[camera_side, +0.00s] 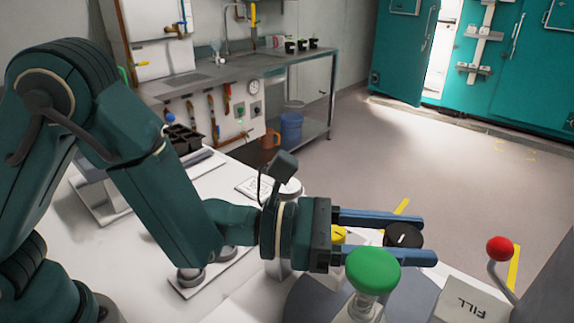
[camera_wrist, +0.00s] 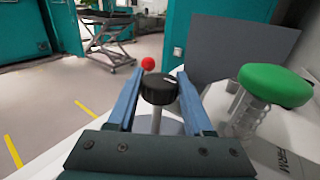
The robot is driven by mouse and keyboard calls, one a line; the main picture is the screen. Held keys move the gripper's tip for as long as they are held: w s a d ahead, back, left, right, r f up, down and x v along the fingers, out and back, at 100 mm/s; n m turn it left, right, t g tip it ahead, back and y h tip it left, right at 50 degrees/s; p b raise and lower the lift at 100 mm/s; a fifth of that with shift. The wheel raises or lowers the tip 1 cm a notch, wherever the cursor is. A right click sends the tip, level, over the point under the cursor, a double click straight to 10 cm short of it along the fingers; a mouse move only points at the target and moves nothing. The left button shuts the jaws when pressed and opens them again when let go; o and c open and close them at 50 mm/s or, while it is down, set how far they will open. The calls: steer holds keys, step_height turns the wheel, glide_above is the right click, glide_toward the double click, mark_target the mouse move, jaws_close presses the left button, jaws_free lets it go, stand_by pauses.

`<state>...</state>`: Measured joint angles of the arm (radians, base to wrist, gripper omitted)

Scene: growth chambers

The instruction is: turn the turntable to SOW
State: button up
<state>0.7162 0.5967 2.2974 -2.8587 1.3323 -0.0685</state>
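My gripper (camera_side: 428,240) has its two blue fingers apart, one on each side of a black knob (camera_side: 404,236) with a pale mark on its top. In the wrist view the black knob (camera_wrist: 158,88) stands on a light stem between the fingertips (camera_wrist: 160,77). I cannot tell whether a finger touches it. I see no SOW label, and the turntable cannot be made out for certain. A yellow knob (camera_side: 338,235) shows partly behind the fingers, nearer my wrist.
A green mushroom-shaped knob (camera_side: 372,270) stands close beside the near finger; it also shows in the wrist view (camera_wrist: 275,85). A red ball lever (camera_side: 500,248) stands right of a box marked FILL (camera_side: 475,303). A black tray (camera_side: 184,138) sits farther back.

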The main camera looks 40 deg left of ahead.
steer(key=shift+w, duration=0.1)
jaws_close()
steer(key=shift+m+g+h, duration=0.6)
steer(key=shift+m+g, duration=0.1)
steer(key=shift+g, duration=0.3)
steer(key=o, duration=1.2)
jaws_free()
steer(key=shift+o, duration=0.2)
steer(key=shift+v, duration=2.6)
